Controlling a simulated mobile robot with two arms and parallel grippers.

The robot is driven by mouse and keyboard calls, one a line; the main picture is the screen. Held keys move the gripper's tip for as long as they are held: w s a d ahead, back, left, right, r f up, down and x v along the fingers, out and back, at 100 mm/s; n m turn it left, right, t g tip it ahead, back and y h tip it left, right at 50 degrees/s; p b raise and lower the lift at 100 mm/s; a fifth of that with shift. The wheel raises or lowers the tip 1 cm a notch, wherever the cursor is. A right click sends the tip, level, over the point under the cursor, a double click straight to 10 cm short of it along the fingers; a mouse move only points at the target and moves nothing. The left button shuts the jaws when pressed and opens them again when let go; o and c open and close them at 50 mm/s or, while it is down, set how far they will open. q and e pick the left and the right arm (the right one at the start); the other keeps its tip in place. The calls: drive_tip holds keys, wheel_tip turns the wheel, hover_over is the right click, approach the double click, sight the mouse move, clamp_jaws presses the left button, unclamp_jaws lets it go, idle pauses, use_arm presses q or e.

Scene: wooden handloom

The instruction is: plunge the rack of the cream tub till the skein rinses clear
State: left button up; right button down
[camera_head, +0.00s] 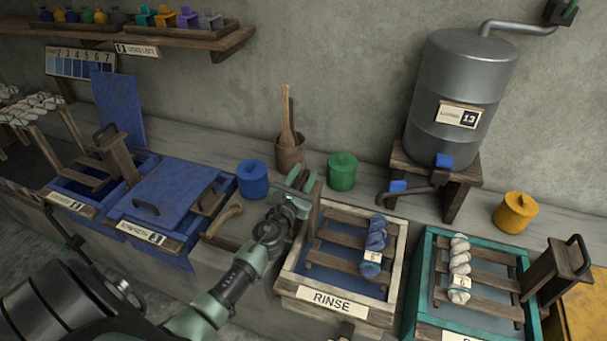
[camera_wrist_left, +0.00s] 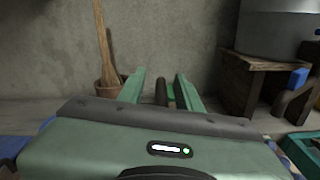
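The cream tub (camera_head: 325,302), labelled RINSE, stands in front of the counter with bluish water in it. Its wooden rack (camera_head: 345,262) lies across the tub, with an upright board at the left end. A blue, twisted skein (camera_head: 376,235) with a paper tag hangs over the rack's right side; its lower end shows near the water. My left gripper (camera_head: 301,184) is at the top of the upright board. In the left wrist view its fingers (camera_wrist_left: 162,92) are apart, with a dark round bar between them and a gap beside it. My right gripper is not in view.
A teal tub (camera_head: 415,275) with a white skein stands close on the right. Blue vats with a lid (camera_head: 165,190) stand left. Green (camera_head: 342,172) and blue pots (camera_head: 252,180) and a steel tank (camera_head: 462,90) stand behind on the counter.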

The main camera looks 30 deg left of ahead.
sight(296, 188)
use_arm(q)
drive_tip(key=v, duration=0.7)
drive_tip(key=shift+s, duration=0.3)
drive_tip(key=shift+s, duration=0.1)
idle(0.8)
